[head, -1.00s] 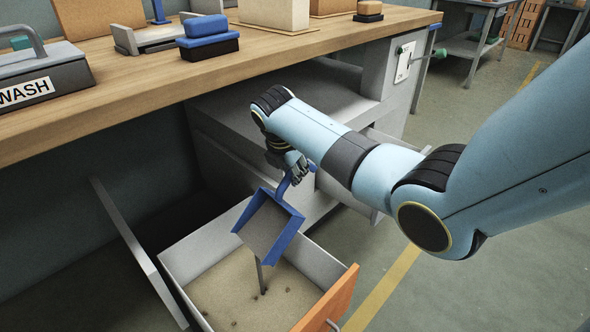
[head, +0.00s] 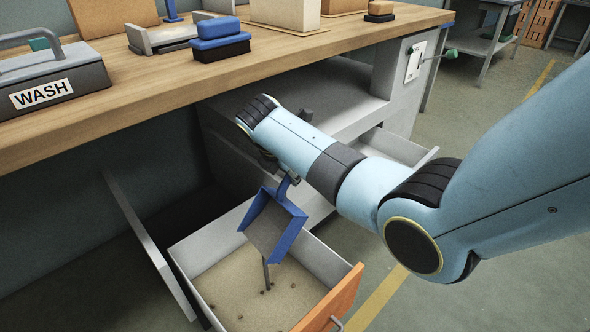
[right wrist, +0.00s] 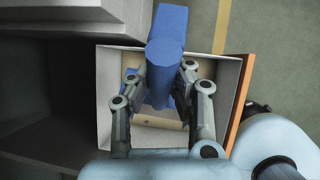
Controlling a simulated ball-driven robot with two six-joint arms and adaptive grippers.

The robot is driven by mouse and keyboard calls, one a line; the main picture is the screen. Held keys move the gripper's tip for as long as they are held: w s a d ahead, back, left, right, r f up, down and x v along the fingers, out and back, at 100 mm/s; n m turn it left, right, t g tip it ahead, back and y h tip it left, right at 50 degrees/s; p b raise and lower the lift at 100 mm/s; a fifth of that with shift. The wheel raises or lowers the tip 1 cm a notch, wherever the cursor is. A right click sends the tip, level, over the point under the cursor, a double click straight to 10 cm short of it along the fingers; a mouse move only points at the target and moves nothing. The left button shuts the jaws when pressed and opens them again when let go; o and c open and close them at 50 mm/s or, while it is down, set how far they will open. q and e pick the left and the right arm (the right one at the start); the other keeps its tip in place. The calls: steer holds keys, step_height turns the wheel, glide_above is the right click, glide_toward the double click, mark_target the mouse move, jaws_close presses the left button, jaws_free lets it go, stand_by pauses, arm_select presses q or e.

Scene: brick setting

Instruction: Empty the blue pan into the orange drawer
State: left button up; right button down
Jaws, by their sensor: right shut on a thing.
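The blue pan (head: 272,222) is tilted steeply over the open orange-fronted drawer (head: 335,300), its grey inside facing the camera and its lower edge toward the drawer floor. A thin dark stream or strip shows below its lower edge. Several small dark bits lie on the sandy drawer bottom (head: 238,298). My right gripper (right wrist: 160,88) is shut on the blue pan's handle (right wrist: 166,50), above the drawer; in the head view my arm mostly hides it. My left gripper is not in view.
The wooden bench top (head: 150,85) runs above the drawer, with a WASH box (head: 50,82) and a blue-topped brush (head: 219,38) on it. A grey panel (head: 148,240) stands left of the drawer. Another grey drawer (head: 400,148) is open behind my arm.

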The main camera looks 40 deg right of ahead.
steer(key=shift+a+r+h+p, duration=0.3)
steer(key=shift+a, duration=0.25)
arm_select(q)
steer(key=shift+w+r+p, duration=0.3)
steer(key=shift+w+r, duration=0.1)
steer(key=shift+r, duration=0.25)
arm_select(e)
steer(key=shift+a+r+h, duration=0.25)
steer(key=shift+a+h, duration=0.15)
steer(key=shift+a, duration=0.25)
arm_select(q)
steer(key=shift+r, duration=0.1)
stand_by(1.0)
